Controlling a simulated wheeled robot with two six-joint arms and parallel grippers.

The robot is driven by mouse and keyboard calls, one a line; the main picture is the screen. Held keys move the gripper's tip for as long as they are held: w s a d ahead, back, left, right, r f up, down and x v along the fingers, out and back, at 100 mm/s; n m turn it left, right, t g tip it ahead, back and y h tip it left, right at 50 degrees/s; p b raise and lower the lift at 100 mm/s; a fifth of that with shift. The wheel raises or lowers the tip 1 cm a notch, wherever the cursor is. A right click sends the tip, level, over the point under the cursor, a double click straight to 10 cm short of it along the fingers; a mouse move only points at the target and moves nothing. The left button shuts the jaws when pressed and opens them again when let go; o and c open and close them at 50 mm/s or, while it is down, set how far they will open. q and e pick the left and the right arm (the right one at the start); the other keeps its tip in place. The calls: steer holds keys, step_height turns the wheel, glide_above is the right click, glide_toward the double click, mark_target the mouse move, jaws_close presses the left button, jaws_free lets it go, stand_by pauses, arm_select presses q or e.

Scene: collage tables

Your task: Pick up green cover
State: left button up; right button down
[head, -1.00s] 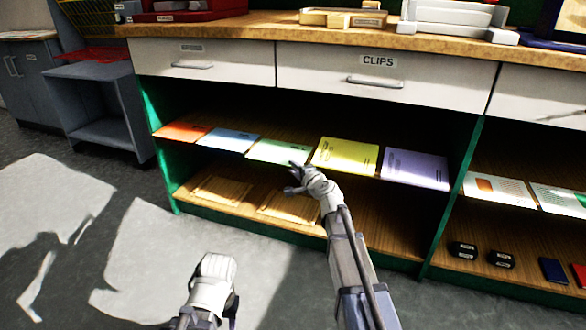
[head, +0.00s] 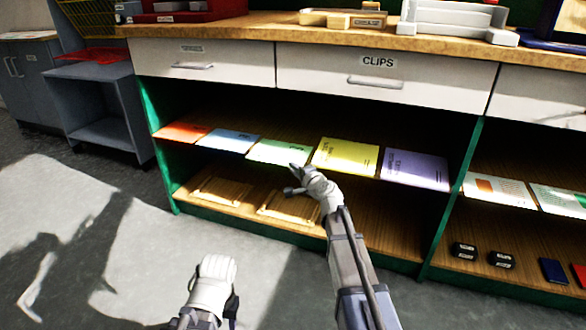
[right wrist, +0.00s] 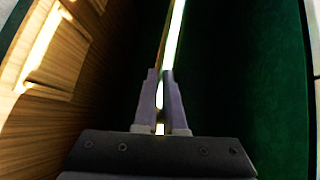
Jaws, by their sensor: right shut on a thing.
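The green cover (head: 277,151) lies flat on the upper shelf of the open cabinet, between the blue and yellow covers, in the head view. My right gripper (head: 295,172) is at its front edge, shut on it. In the right wrist view the two fingers (right wrist: 161,105) close on the thin, bright edge of the cover (right wrist: 174,40), seen edge-on. My left gripper (head: 212,285) hangs low over the floor at the bottom of the head view, away from the shelf; its fingers do not show clearly enough to tell their state.
Orange (head: 182,132), blue (head: 229,140), yellow (head: 345,156) and purple (head: 415,169) covers share the shelf. Wooden trays (head: 291,206) lie on the lower shelf. A green divider (head: 452,195) stands to the right. The floor before the cabinet is clear.

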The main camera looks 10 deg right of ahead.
steer(key=shift+r, duration=0.1)
step_height(320, 180, up, 3)
steer(key=p, duration=0.3)
steer(key=shift+f, duration=0.4)
steer(key=r+p+v, duration=0.2)
steer(key=p+v, duration=0.2)
steer(key=v, duration=1)
steer(key=shift+r, duration=0.2)
steer(key=shift+s+p, duration=0.1)
steer(key=shift+p, duration=0.2)
